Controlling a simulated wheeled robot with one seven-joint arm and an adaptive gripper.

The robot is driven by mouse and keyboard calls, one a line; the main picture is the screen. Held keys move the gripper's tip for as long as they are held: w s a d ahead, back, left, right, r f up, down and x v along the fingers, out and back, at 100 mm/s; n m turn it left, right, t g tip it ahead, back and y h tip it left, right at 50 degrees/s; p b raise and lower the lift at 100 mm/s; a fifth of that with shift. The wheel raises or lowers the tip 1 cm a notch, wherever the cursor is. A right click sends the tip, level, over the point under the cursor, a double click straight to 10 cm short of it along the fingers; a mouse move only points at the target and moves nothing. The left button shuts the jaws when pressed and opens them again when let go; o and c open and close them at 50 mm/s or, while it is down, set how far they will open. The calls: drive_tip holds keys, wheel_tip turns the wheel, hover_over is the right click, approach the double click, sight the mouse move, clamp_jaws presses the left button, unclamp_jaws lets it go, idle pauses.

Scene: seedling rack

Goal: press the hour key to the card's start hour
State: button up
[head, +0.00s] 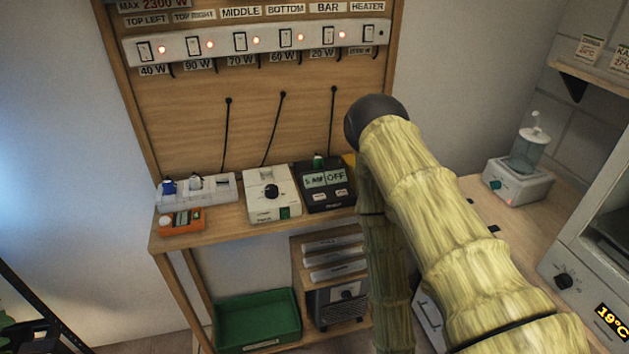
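A black digital timer (341,203) stands on the wooden bench below the switch board. Its display (325,180) seems to read "5 AM" on the left and "OFF" on the right. Two small pale keys sit below the display, a left key (313,196) and a right key (341,193); their labels are too small to read. Small printed cards stand on the upper right shelf, one card (588,49) whole and another cut by the frame edge. I cannot read a start hour on them. My arm crosses the picture just right of the timer. My gripper is not in view.
A white dial timer (272,207) and a white power strip (220,188) stand left of the black timer. An orange box (181,228) is at the bench's front left. Above hangs a labelled switch strip (262,43) with lit lamps. A green crate (259,343) sits below.

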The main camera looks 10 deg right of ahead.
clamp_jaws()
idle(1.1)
